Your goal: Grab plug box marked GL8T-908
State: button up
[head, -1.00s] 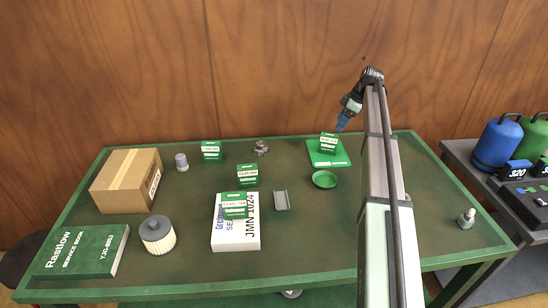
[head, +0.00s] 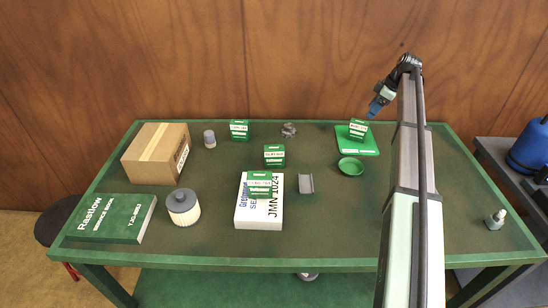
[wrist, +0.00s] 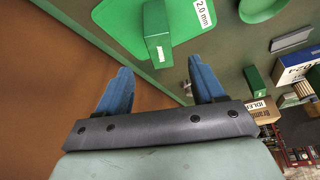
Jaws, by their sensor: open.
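Several small green-and-white plug boxes stand on the green table; their markings are too small to read surely, so I cannot tell which is GL8T-908. One box (head: 358,129) stands on a green mat (head: 369,147) at the back right. Others are at the back left (head: 239,130), in the middle (head: 274,155), and on a white box (head: 259,184). My gripper (head: 376,106) is open and empty, above the mat's box in the picture. In the wrist view a green box (wrist: 157,38) lies just beyond and between the blue fingertips of my gripper (wrist: 160,75), apart from them.
A round green dish (head: 350,167) is in front of the mat. A cardboard carton (head: 155,155), a filter (head: 183,207) and a service book (head: 110,218) are on the left. The white box (head: 259,212) and a grey bracket (head: 306,184) are central. A metal fitting (head: 495,220) is at right.

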jog(key=w+a+r+n, duration=0.1)
jog(key=a+n, duration=0.1)
jog(key=a, duration=1.1)
jog(key=n+g+h, duration=0.2)
jog(key=n, duration=0.1)
send_near(274, 148)
jog(key=f, duration=0.4)
jog(key=a+f, duration=0.1)
jog(key=f, duration=0.1)
jog(key=shift+s+f, duration=0.3)
jog(key=shift+s, duration=0.1)
jog(key=shift+w+a+f, duration=0.1)
jog(key=shift+a+f, duration=0.05)
jog(key=shift+f, duration=0.75)
jog(key=shift+w+a+f, duration=0.1)
jog(key=shift+a+f, duration=0.1)
jog(key=shift+f, duration=0.7)
jog(key=shift+w+a+f, duration=0.15)
jog(key=shift+f, duration=0.75)
